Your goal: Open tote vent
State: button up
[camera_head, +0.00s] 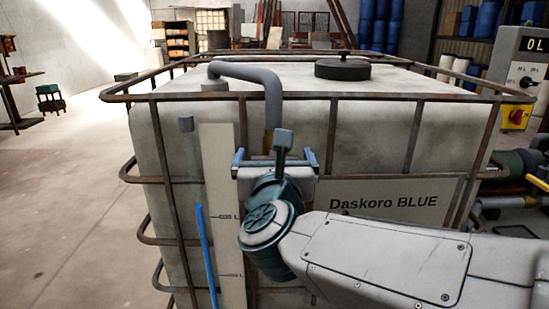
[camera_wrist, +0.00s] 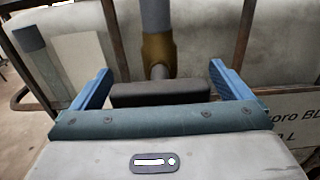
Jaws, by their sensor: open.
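The tote (camera_head: 345,125) is a pale caged container with a "Daskoro BLUE" plate. A round black lid (camera_head: 343,68) lies flat on its top. A grey pipe (camera_head: 250,72) bends over the front edge to a brass fitting (camera_head: 268,142), also in the wrist view (camera_wrist: 159,50). A dark bar (camera_wrist: 160,93) shows below the fitting, between my fingers. My gripper (camera_head: 275,160) faces the tote front; its blue fingers stand apart in the wrist view (camera_wrist: 160,72). I cannot tell whether the bar is touched. No part is marked as a vent.
Rusty cage bars (camera_head: 153,165) surround the tote. A pale level strip (camera_head: 222,190) and a blue tube (camera_head: 206,250) are left of my gripper. A control box (camera_head: 521,75) reading "0 L" and pipework (camera_head: 515,165) stand at right.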

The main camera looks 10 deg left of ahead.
jog(key=c, duration=1)
jog(key=shift+n, duration=0.3)
jog(key=n+b, duration=0.1)
jog(key=n, duration=0.1)
jog(key=shift+w+f+n, duration=0.1)
jog(key=shift+n, duration=0.2)
jog(key=n, duration=0.5)
jog(key=n+p, duration=0.1)
jog(key=n, duration=0.4)
jog(key=shift+n+p, duration=0.65)
jog(key=shift+n, duration=1.65)
